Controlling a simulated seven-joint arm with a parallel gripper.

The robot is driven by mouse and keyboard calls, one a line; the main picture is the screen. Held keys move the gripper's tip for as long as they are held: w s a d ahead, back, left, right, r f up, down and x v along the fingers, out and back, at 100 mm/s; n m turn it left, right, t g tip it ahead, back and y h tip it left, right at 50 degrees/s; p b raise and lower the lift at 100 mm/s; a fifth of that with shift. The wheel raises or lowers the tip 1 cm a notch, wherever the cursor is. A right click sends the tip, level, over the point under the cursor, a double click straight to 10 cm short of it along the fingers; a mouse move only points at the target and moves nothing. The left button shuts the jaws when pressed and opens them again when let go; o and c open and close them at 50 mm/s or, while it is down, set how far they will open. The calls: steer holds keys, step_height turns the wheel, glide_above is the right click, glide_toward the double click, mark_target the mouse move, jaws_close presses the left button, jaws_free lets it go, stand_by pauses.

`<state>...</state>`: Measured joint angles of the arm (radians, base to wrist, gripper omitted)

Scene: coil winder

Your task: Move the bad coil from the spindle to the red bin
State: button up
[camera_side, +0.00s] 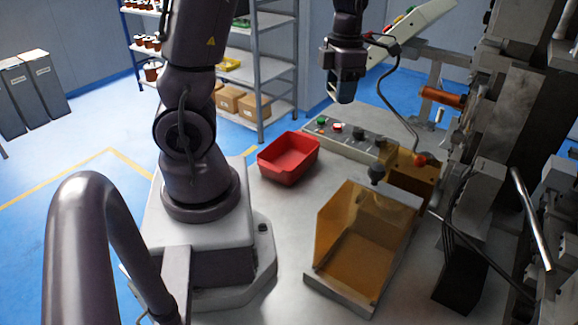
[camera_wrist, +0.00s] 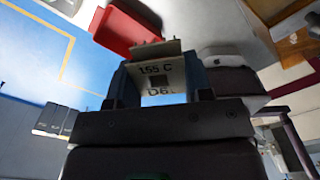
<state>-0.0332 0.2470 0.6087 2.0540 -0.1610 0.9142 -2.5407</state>
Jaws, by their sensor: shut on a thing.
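My gripper (camera_side: 342,88) hangs in the air above the back of the table, right of and higher than the red bin in the side view. In the side view the coil cannot be made out between the fingers. The red bin (camera_side: 287,161) stands on the table and looks empty. It also shows in the wrist view (camera_wrist: 118,30), beyond the coil.
An amber open tray (camera_side: 360,245) stands at the front right of the bin. A control panel (camera_side: 340,136) with buttons lies behind it. The winding machine (camera_side: 510,110) fills the right side, with a copper-coloured cylinder (camera_side: 442,97) on it.

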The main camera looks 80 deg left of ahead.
steer(key=s+a+n, duration=0.8)
steer(key=s, duration=0.2)
glide_above(288, 167)
step_height(288, 167, down, 19)
steer(key=shift+r, duration=0.2)
steer(key=shift+f, duration=2.15)
steer(key=shift+f, duration=0.15)
steer(key=o, duration=0.9)
